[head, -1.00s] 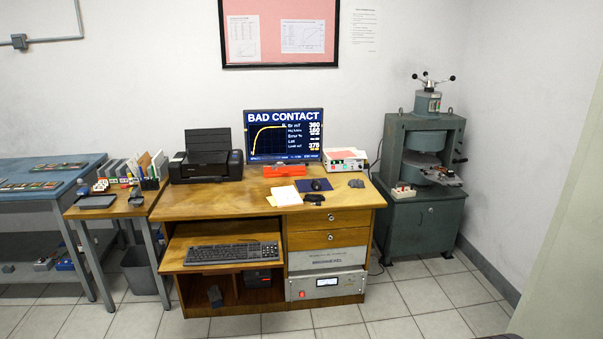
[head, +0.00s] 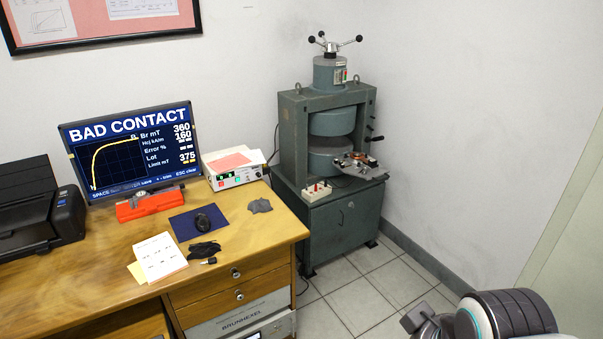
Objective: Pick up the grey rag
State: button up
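A small crumpled grey rag (head: 260,205) lies flat on the right part of the wooden desk top (head: 232,229), near its right edge. It is to the right of the computer mouse and in front of the white instrument box. A darker, nearly black crumpled cloth (head: 204,250) lies closer to the desk's front edge. Part of my arm shows at the bottom right corner, well away from the desk.
A monitor reading BAD CONTACT (head: 134,153), a red tool (head: 150,204), an instrument box (head: 234,169), a mouse (head: 202,222) on a blue pad, papers (head: 160,256) and a small black item (head: 208,261) are on the desk. A green press (head: 330,150) stands right. Tiled floor (head: 362,308) is clear.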

aim_at(261, 205)
jog(key=i+l+z, duration=0.1)
jog(key=i, duration=1.05)
jog(key=i+l+z, duration=0.15)
jog(key=i, duration=1.05)
jog(key=i+u, duration=0.45)
jog(key=i+l+u, duration=0.3)
jog(key=i+u, duration=0.2)
jog(key=u, duration=4.95)
